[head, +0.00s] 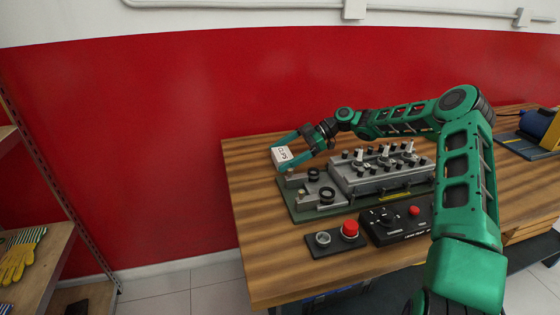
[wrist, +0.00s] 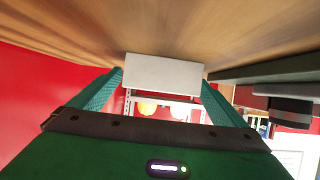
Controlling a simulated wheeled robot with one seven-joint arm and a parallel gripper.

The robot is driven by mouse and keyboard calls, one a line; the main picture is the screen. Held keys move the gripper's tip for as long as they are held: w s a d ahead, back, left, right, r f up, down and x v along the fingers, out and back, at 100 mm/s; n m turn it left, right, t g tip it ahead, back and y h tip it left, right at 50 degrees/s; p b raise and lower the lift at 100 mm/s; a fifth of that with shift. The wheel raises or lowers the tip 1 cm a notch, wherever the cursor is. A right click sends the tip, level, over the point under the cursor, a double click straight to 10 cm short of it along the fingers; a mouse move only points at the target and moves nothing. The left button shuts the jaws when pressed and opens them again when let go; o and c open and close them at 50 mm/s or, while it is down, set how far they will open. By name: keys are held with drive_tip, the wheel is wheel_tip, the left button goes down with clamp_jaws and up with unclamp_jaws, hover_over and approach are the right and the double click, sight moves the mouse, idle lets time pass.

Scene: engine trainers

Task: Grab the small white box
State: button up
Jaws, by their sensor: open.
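The small white box (head: 281,155) stands on the wooden table near its back left, with dark lettering on the side facing the head camera. My gripper (head: 290,147) is low over the table with its teal fingers spread, one on each side of the box. In the wrist view the white box (wrist: 163,73) shows between the two fingertips of my gripper (wrist: 162,84). The fingers look very near its sides; I cannot tell whether either touches it.
A grey engine trainer (head: 375,176) on a green base is just right of the box. A panel with a red button (head: 349,228) and a black control box (head: 400,235) lie in front. The wooden table (head: 262,265) is bare at the left; a red wall (head: 150,130) stands behind.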

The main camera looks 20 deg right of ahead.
drive_tip(key=c, duration=1.2)
drive_tip(key=shift+r, duration=0.2)
